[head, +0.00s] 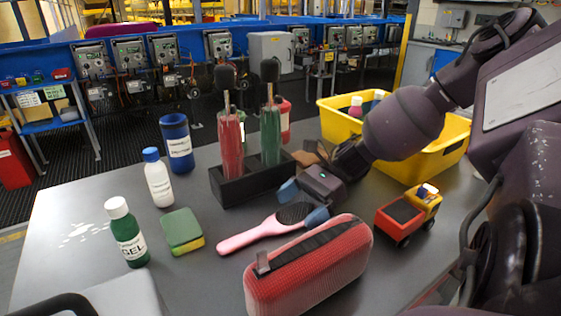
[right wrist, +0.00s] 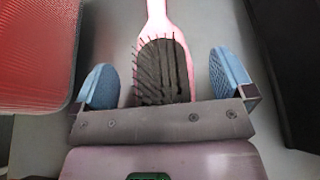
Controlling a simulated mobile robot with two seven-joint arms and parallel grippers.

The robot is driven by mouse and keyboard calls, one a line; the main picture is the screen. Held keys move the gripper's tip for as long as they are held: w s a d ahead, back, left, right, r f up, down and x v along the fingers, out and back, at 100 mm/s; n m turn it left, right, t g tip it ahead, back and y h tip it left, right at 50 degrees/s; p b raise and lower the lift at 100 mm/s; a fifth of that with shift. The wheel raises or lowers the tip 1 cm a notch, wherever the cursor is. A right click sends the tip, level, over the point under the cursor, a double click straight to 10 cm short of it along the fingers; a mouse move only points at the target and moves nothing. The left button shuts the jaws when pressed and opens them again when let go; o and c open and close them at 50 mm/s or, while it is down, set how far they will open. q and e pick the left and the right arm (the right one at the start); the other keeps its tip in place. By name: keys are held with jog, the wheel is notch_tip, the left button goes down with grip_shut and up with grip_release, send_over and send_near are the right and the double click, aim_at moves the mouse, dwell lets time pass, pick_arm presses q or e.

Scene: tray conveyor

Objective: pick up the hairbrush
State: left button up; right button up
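A pink hairbrush (head: 254,232) with dark bristles lies on the grey table, its handle toward the left and its bristle head toward my right gripper. My right gripper (head: 303,202) is open, with blue fingertip pads on either side of the brush head. In the right wrist view the bristle head (right wrist: 163,70) sits between the two spread pads, with a gap on each side, and the handle runs away at the top. Whether the pads are down at table height is hard to tell. My left gripper is not seen.
A red case (head: 310,268) lies close in front of the brush. A black holder (head: 232,187) with red and green tools stands behind. A toy truck (head: 408,214) and yellow bin (head: 408,165) are right; a sponge (head: 182,228) and bottles (head: 127,237) are left.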

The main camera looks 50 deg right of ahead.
jog(key=c, duration=1)
